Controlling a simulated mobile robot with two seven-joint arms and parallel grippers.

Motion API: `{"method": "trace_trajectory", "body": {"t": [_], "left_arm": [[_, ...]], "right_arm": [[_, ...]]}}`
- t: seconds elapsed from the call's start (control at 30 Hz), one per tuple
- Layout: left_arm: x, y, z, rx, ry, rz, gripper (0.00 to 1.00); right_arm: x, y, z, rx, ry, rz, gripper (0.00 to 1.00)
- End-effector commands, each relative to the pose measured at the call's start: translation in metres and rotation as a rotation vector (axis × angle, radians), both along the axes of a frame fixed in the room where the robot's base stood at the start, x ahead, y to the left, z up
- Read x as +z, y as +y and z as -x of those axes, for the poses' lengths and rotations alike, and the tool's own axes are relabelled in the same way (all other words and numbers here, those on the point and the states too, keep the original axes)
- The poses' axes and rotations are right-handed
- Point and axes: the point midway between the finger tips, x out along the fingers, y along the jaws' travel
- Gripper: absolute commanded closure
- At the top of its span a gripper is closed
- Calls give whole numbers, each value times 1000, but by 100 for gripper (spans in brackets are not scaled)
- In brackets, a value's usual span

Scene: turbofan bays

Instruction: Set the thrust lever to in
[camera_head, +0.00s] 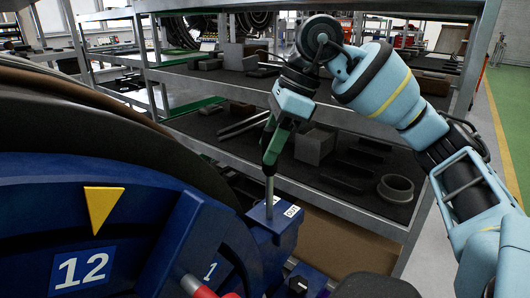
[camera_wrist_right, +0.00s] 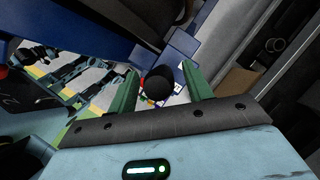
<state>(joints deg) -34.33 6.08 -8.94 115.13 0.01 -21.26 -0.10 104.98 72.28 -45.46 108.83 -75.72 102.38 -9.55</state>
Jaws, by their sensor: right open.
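The thrust lever shows as an upright metal rod (camera_head: 269,191) on a blue box (camera_head: 284,228) with a white "OUT" label (camera_head: 291,211) on its top. My right gripper (camera_head: 271,152) points down over the rod, and its green fingers hide the rod's upper end. In the right wrist view a round black knob (camera_wrist_right: 158,84) sits between the two open green fingers, with gaps visible at its sides. I cannot tell whether either finger touches it. My left gripper is not in view.
A large blue turbofan ring with a yellow pointer (camera_head: 103,206) and a "12" plate (camera_head: 83,270) fills the left. Behind, a metal shelf (camera_head: 340,207) holds grey parts.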

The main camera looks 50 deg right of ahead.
Motion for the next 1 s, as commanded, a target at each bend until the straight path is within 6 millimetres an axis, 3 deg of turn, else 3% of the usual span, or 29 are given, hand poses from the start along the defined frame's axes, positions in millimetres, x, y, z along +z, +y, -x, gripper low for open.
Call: {"method": "trace_trajectory", "body": {"t": [0.2,0.5,0.9,1.0], "left_arm": [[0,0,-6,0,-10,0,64],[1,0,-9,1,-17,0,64],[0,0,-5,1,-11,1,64],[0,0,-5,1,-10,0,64]], "right_arm": [[-17,6,-4,0,1,-1,50],[-19,6,-5,1,-1,-1,50],[-19,6,-5,1,-1,-1,100],[-19,6,-5,1,-1,-1,100]]}}
